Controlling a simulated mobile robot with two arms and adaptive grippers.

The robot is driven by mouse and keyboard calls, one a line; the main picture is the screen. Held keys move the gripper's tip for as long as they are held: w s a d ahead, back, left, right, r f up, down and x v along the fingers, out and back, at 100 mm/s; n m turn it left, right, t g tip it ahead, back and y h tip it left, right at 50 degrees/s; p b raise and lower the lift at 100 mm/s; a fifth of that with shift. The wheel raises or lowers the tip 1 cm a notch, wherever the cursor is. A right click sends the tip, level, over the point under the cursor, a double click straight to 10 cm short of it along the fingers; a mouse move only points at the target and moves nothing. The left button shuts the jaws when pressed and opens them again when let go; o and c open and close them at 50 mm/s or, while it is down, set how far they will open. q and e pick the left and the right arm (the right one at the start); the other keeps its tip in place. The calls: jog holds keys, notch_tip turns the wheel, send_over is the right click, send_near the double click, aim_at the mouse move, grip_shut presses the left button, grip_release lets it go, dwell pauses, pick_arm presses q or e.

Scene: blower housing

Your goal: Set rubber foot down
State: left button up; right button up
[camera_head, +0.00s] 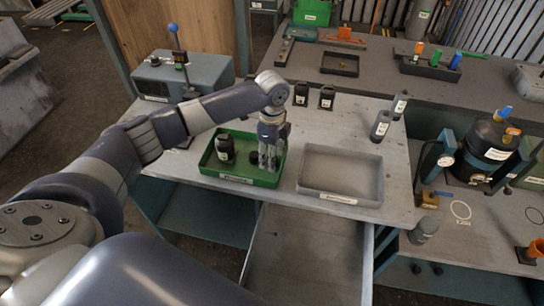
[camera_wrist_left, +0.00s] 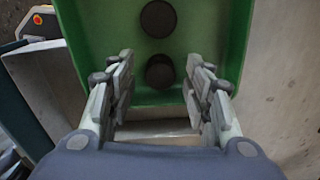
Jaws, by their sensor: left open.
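The green tray (camera_head: 237,178) stands on the bench and also shows in the left wrist view (camera_wrist_left: 100,20). A small, low, dark round piece (camera_head: 253,156), which looks like the rubber foot, lies in it just left of my left gripper (camera_head: 268,168). A taller black canister (camera_head: 224,147) stands in the tray's left part. My right gripper is not in view.
A grey tray (camera_head: 341,196) right of the green one is empty. An open drawer (camera_head: 305,255) juts out below the bench. Dark containers (camera_head: 301,94) stand behind my gripper, and grey bottles (camera_head: 380,126) stand at the back right.

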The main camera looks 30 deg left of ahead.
pick_arm(q)
notch_tip(320, 180, up, 11)
jog(key=b, duration=0.1)
jog(key=shift+r+b, duration=0.2)
jog(key=shift+b, duration=0.1)
